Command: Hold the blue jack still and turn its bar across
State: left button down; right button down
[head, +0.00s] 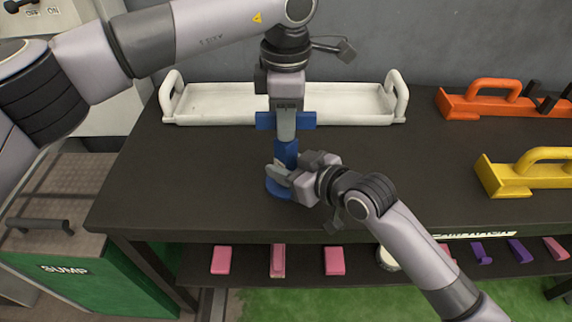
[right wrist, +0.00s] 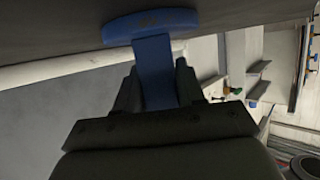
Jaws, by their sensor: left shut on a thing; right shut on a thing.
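The blue jack stands upright on the dark table, with its round base (head: 274,188) and its column (head: 287,150) in the head view. Its blue bar (head: 307,120) lies left to right in the picture at the top of the column. My left gripper (head: 286,132) comes down from above and is shut on the bar, hiding its middle. My right gripper (head: 283,174) is shut on the column low down, just above the base. The right wrist view shows the column (right wrist: 154,70) between my two dark fingers, with the base (right wrist: 150,24) beyond.
A long white tray (head: 215,105) lies behind the jack. An orange handled block (head: 480,105) and a yellow one (head: 510,180) sit at the right. A lower shelf holds pink (head: 334,262) and purple pieces. The table left of the jack is clear.

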pick_arm(q)
jog(key=shift+n, duration=0.9)
pick_arm(e)
jog(key=shift+s+f, duration=0.1)
jog(key=shift+f, duration=0.35)
pick_arm(q)
jog(key=shift+n, duration=2.1)
jog(key=shift+n, duration=1.1)
